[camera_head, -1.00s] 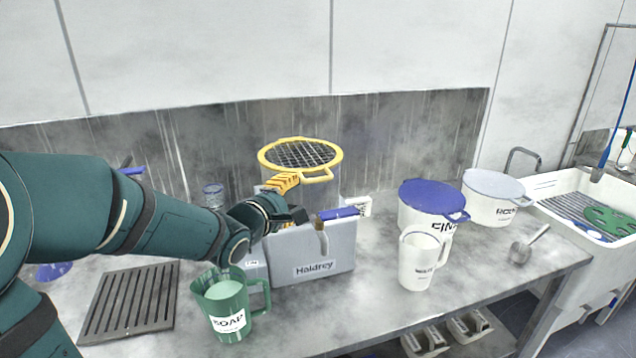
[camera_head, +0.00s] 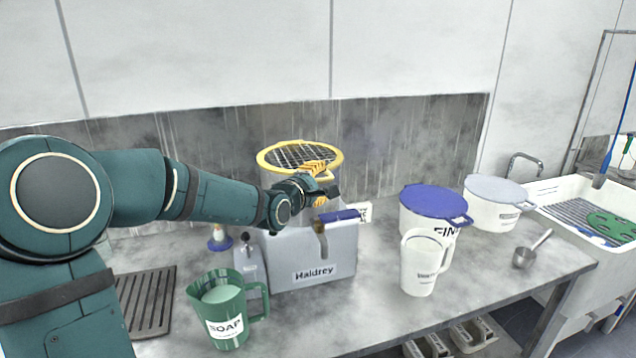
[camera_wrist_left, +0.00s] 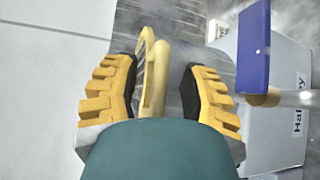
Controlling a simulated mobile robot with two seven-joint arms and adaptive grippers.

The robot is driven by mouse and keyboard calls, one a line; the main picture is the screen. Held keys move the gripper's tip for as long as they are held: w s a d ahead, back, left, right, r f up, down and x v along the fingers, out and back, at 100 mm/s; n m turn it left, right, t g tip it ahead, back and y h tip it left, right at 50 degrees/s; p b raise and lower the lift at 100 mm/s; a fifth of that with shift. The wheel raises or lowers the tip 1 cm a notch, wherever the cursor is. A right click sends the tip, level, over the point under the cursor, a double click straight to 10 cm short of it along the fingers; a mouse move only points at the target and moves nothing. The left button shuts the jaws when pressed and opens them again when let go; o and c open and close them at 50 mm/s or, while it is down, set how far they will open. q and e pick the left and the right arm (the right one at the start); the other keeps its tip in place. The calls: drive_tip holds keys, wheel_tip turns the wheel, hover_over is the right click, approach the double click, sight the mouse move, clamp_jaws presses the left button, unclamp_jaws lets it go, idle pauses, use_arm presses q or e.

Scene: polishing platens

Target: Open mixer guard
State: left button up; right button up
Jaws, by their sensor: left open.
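The mixer guard (camera_head: 268,160) is a round yellow ring with a dark wire mesh. It lies flat on top of the bowl behind the grey mixer body labelled Haldrey (camera_head: 300,255). My left gripper (camera_head: 322,172) is at the guard's front right edge, with yellow fingers open. In the left wrist view, the guard's yellow rim and handle (camera_wrist_left: 155,80) stand between my open fingers, with a gap to the right finger. Contact with the left finger is unclear. My gripper partly hides the handle and bowl in the head view. My right gripper is not in view.
A blue-topped part (camera_head: 340,216) sits on the mixer close to my gripper. A green soap jug (camera_head: 225,310) stands in front. A blue-lidded bucket (camera_head: 428,203), a white bucket (camera_head: 490,210) and a white jug (camera_head: 420,265) stand to the right.

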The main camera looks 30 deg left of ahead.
use_arm(q)
drive_tip(key=shift+o, duration=0.3)
clamp_jaws()
drive_tip(key=shift+r, duration=0.15)
